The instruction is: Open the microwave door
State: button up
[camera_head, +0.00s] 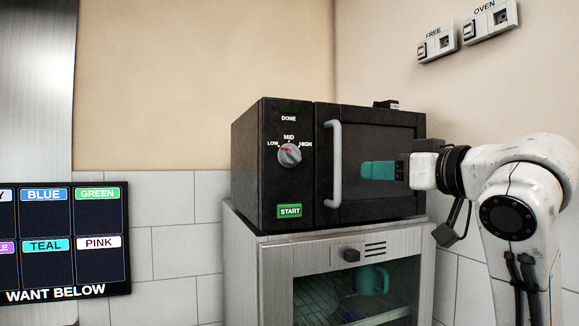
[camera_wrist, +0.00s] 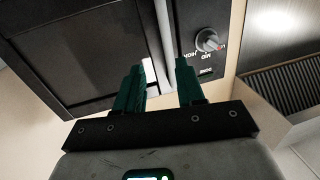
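The black microwave (camera_head: 380,190) stands on a grey cabinet with its door (camera_head: 375,135) shut. A grey vertical handle (camera_head: 335,165) runs along the door's left side. My gripper (camera_head: 364,170) has teal fingers pointing left, in front of the door and a little right of the handle in the head view. In the wrist view, my gripper (camera_wrist: 160,68) has its two fingers apart with a gap between them. The pale handle (camera_wrist: 163,35) lines up with this gap in that tilted view. I see no clear contact with the handle.
The control panel has a dial (camera_head: 289,154) and a green START button (camera_head: 289,211). The cabinet (camera_head: 275,275) below has a glass front with a teal mug (camera_head: 372,281) behind it. A sign board (camera_head: 65,240) stands at the left. Wall switches (camera_head: 465,33) are at upper right.

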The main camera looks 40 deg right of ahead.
aim_at(340, 164)
jog(key=w+p, duration=0.1)
jog(key=w, duration=0.2)
jog(key=w+p, duration=0.1)
jog(key=w, duration=0.3)
jog(key=w+r+p, duration=0.1)
jog(key=w, duration=0.2)
jog(key=shift+w+a, duration=0.2)
jog(key=shift+w, duration=0.15)
jog(key=shift+c, duration=0.2)
grip_shut()
